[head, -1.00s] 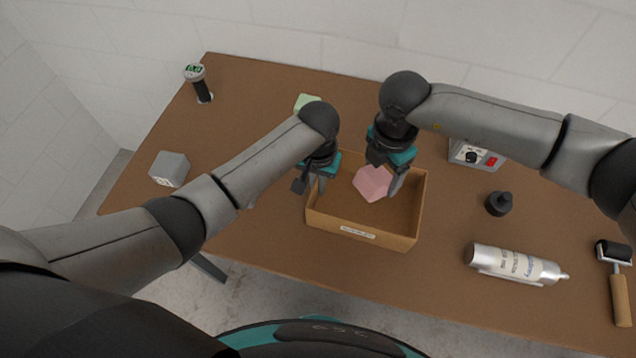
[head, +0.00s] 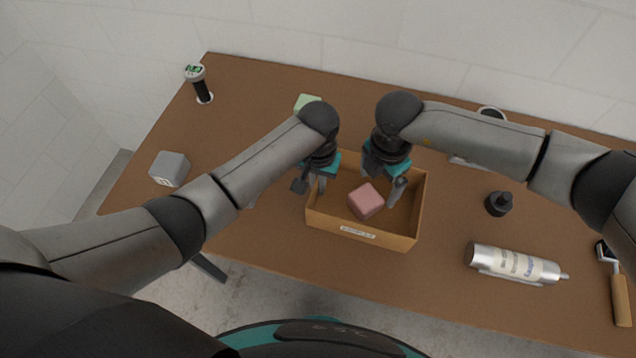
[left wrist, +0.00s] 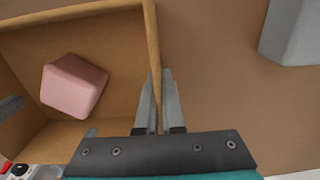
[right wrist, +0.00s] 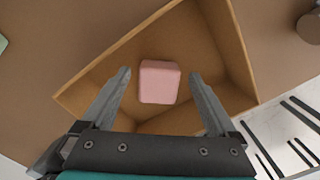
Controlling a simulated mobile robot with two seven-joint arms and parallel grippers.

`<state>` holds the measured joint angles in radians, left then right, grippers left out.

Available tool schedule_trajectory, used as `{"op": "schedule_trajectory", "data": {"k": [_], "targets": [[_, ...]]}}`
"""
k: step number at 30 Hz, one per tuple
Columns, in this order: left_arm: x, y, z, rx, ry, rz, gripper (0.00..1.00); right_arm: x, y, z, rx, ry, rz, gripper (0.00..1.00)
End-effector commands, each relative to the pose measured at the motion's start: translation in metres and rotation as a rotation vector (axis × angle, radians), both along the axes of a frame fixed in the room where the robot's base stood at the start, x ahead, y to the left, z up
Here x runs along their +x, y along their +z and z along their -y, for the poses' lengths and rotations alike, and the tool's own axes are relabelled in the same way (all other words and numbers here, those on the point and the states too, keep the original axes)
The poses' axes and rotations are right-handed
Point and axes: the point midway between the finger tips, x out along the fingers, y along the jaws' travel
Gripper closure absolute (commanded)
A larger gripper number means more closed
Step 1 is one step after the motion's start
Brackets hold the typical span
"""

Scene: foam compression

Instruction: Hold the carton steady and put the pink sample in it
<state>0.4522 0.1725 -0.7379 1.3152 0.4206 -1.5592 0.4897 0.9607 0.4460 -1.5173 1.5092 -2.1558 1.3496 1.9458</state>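The open carton (head: 395,240) stands on the table, and the pink sample (head: 366,201) lies inside it on the floor. My left gripper (head: 310,186) is at the carton's left wall; in the left wrist view its fingers (left wrist: 160,100) are closed on either side of that wall (left wrist: 151,50). My right gripper (head: 385,186) is over the carton's inside. In the right wrist view its fingers (right wrist: 160,82) are spread wide, with the pink sample (right wrist: 159,82) beyond and between them, apart from both.
A grey block (head: 169,169) and a gauge (head: 200,84) are on the left, and a green block (head: 306,101) is behind. A black bottle (head: 499,203), a silver canister (head: 515,264) and a roller (head: 616,280) are on the right. A device (head: 468,162) is partly hidden behind my right arm.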

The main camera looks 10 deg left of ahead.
Motion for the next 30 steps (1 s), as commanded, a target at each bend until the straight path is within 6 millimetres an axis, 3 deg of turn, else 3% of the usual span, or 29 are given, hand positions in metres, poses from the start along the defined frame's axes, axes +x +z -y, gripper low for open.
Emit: {"op": "schedule_trajectory", "data": {"k": [11,16,24,30], "targets": [[0.0,0.0,0.0,0.0,0.0,0.0,1.0,0.0,0.006,0.0,0.001,0.0,0.001,0.0],[0.0,0.0,0.0,0.0,0.0,0.0,1.0,0.0,0.031,-0.001,0.001,0.001,0.004,0.0],[0.0,0.0,0.0,0.0,0.0,0.0,1.0,-0.002,0.089,-0.003,0.002,0.0,0.004,0.0],[0.0,0.0,0.0,0.0,0.0,0.001,1.0,-0.003,0.114,-0.004,0.001,0.001,0.001,0.0]]}}
